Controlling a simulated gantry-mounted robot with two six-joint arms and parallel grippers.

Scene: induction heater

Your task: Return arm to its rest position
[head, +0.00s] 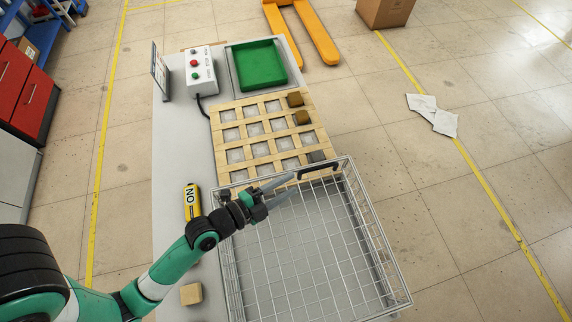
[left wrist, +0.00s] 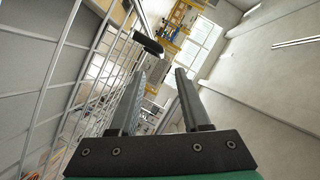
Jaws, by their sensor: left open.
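My left gripper (head: 283,191) is over the upper left part of the wire basket (head: 374,228), its fingers pointing right toward the basket's far rim. In the left wrist view its two fingers (left wrist: 166,82) are apart, with nothing between them. The basket's wire wall (left wrist: 65,132) runs along the left of that view. A black handle-like piece (head: 318,169) lies at the basket's far rim, just beyond the fingertips; a dark piece (left wrist: 147,42) also shows at the rim in the left wrist view. My right gripper is not in view.
A wooden grid rack (head: 240,134) holds a few brown blocks at its right side. Behind it are a green tray (head: 258,64) and a button box (head: 201,70). A yellow "ON" block (head: 192,201) and a wooden block (head: 191,293) lie left of the basket. Floor right is mostly clear.

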